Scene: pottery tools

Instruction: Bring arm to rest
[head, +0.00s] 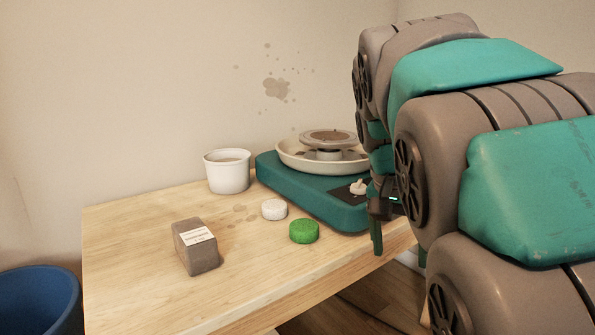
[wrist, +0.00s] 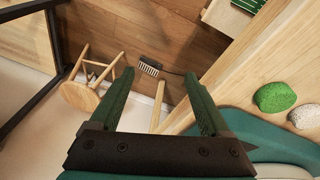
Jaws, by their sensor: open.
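My gripper (wrist: 158,75) is open in the wrist view, with its two green fingers apart and nothing between them. It hangs over the floor beside the table's edge. In the head view my arm fills the right side, and a green finger (head: 376,236) points down just right of the pottery wheel (head: 314,190), by the table's front edge. The rest of the gripper is mostly hidden behind my arm links there.
The wooden table (head: 130,232) holds a white pot (head: 227,171), a grey clay block (head: 195,248), a white round piece (head: 274,209) and a green one (head: 304,231). A blue bin (head: 38,300) stands left. A stool (wrist: 88,96) and brush (wrist: 149,67) are below my gripper.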

